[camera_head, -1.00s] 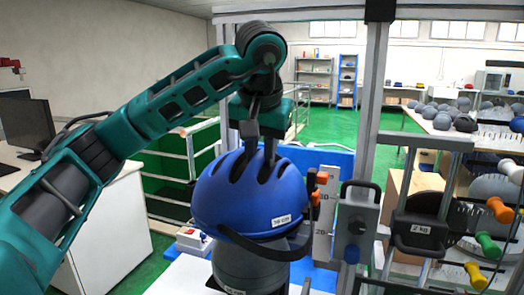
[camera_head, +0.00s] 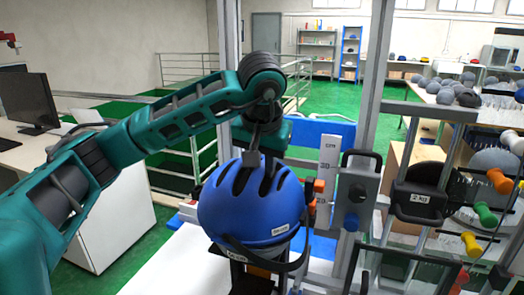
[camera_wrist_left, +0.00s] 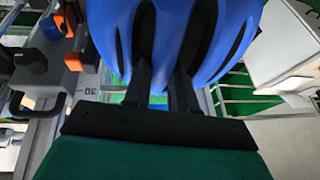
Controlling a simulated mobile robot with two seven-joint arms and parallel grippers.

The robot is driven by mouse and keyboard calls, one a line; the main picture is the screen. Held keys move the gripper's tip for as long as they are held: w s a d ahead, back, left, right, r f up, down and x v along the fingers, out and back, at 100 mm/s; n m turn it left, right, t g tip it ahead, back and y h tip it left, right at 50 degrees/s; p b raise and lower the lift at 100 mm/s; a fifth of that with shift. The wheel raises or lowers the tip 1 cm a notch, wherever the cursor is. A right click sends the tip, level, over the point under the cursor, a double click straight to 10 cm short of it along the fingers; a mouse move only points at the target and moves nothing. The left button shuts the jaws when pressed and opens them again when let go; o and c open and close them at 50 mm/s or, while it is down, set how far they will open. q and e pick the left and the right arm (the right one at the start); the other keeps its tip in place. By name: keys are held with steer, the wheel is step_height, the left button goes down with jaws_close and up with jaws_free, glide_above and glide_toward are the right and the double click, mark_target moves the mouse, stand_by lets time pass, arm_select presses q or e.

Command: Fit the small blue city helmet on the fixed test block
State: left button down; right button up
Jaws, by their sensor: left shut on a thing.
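The blue city helmet (camera_head: 248,212) is in the middle of the head view, with dark vents, a small white label and a dark strap hanging below its rim. My left gripper (camera_head: 258,165) reaches it from above and is shut on it. In the left wrist view the two fingers (camera_wrist_left: 162,82) go into separate vents of the helmet (camera_wrist_left: 108,35), with a blue rib between them. The grey test block is hidden behind and under the helmet; a dark support with an orange part (camera_head: 258,272) shows below it. How far the helmet sits over the block cannot be told. My right gripper is not in view.
A scale (camera_head: 328,175) and orange clips stand close to the right of the helmet. A carriage marked 2 kg (camera_head: 419,203) and metal posts (camera_head: 374,95) are further right. A monitor (camera_head: 28,100) stands on a desk at left.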

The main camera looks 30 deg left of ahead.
mark_target(262, 201)
arm_select(q)
steer(key=shift+f+b, duration=1.25)
steer(key=shift+f, duration=1)
steer(key=shift+f, duration=0.6)
steer(key=c, duration=0.8)
jaws_free()
steer(key=shift+c, duration=0.2)
steer(key=c, duration=0.4)
steer(key=shift+o, duration=0.2)
steer(key=shift+r, duration=0.25)
